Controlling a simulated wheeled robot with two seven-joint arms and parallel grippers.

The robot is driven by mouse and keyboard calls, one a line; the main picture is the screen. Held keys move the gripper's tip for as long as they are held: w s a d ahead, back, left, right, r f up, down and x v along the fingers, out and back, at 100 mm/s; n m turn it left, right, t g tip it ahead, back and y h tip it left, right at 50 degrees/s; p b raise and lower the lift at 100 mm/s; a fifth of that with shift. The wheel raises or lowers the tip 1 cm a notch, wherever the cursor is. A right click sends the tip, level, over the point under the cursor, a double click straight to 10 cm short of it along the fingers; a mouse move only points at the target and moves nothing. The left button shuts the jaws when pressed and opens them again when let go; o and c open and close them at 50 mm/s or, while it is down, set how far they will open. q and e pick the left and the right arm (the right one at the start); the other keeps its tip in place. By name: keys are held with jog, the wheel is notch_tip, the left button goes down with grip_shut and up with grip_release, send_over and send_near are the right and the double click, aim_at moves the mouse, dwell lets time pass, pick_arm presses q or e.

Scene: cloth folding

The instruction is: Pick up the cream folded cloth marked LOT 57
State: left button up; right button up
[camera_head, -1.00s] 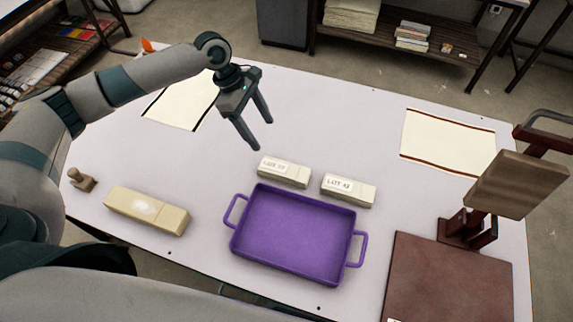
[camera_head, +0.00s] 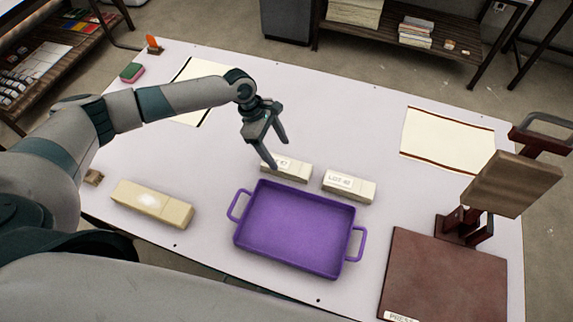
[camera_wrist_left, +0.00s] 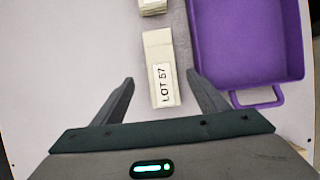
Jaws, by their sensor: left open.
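The cream folded cloth marked LOT 57 (camera_head: 297,170) lies on the table behind the purple tray, its label partly hidden by a finger in the head view. My left gripper (camera_head: 279,154) is open and empty, above the near end of the cloth. In the left wrist view the open fingers (camera_wrist_left: 160,78) point to either side of the labelled end. I cannot tell the exact height above it. My right gripper is not in view.
A similar cream cloth marked LOT 42 (camera_head: 348,186) lies just right of it. The purple tray (camera_head: 295,230) is close in front. A yellowish block (camera_head: 152,204) lies at the left. A press (camera_head: 450,270) stands at the right. The table's middle back is clear.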

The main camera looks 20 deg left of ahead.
aim_at(286, 164)
pick_arm(q)
jog(key=shift+x, duration=1.1)
jog(key=shift+f+p, duration=0.1)
jog(key=shift+p, duration=0.2)
jog(key=shift+s+d+f, duration=0.1)
jog(key=shift+d+f, duration=0.15)
jog(key=p+x, duration=0.1)
jog(key=x, duration=0.2)
jog(key=shift+d+p, duration=0.15)
jog(key=shift+p, duration=0.15)
jog(key=shift+s+d+f, duration=0.1)
jog(key=shift+d+f, duration=0.1)
jog(key=shift+f, duration=0.4)
jog(key=c, duration=1.2)
